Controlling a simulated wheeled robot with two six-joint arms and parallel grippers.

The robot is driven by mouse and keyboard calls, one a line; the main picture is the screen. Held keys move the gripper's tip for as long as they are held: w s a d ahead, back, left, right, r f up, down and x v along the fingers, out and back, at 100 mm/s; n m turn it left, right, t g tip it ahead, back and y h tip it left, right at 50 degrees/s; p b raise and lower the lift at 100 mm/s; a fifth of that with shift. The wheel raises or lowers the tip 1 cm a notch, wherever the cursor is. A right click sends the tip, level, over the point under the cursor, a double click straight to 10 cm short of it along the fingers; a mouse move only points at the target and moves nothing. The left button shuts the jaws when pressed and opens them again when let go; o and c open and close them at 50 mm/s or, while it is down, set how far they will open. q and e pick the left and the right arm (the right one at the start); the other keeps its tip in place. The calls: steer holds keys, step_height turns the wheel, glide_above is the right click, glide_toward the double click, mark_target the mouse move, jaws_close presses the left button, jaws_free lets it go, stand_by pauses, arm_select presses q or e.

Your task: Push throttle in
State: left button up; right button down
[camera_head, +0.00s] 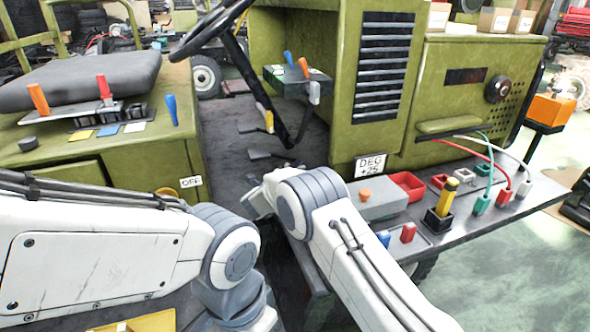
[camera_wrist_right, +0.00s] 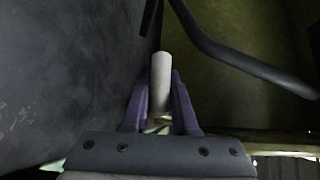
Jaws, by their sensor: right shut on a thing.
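In the right wrist view my right gripper (camera_wrist_right: 160,98) is shut on a pale, cylindrical knob (camera_wrist_right: 160,70) between its two purple-grey fingers. The knob's upper end stands out past the fingertips; its lower part is hidden. I cannot tell for sure that it is the throttle. In the head view my right gripper (camera_head: 257,200) is partly hidden by my own arm, low by the vehicle's floor, and what it holds does not show. My left arm comes in from the left; its gripper is out of view.
A dash box (camera_head: 292,82) carries blue, orange and pale levers. The steering wheel (camera_head: 212,32) and its dark column stand above the floor. A red-and-orange lever console (camera_head: 105,110) is at left. A grey bench (camera_head: 455,222) with colored plugs and a yellow handle is at right.

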steer(key=shift+w+r, duration=0.1)
steer(key=shift+r, duration=0.3)
steer(key=shift+w+d+b, duration=0.2)
steer(key=shift+d+b, duration=0.2)
steer(key=shift+d, duration=0.15)
steer(key=shift+w+d+b, duration=0.15)
steer(key=shift+d+b, duration=0.2)
steer(key=shift+d, duration=0.2)
steer(key=shift+w+d, duration=0.1)
steer(key=shift+d, duration=0.05)
steer(key=c, duration=0.9)
jaws_free()
steer(key=shift+o, duration=0.8)
steer(key=shift+f, duration=0.15)
steer(key=v, duration=1)
steer(key=shift+s, duration=0.35)
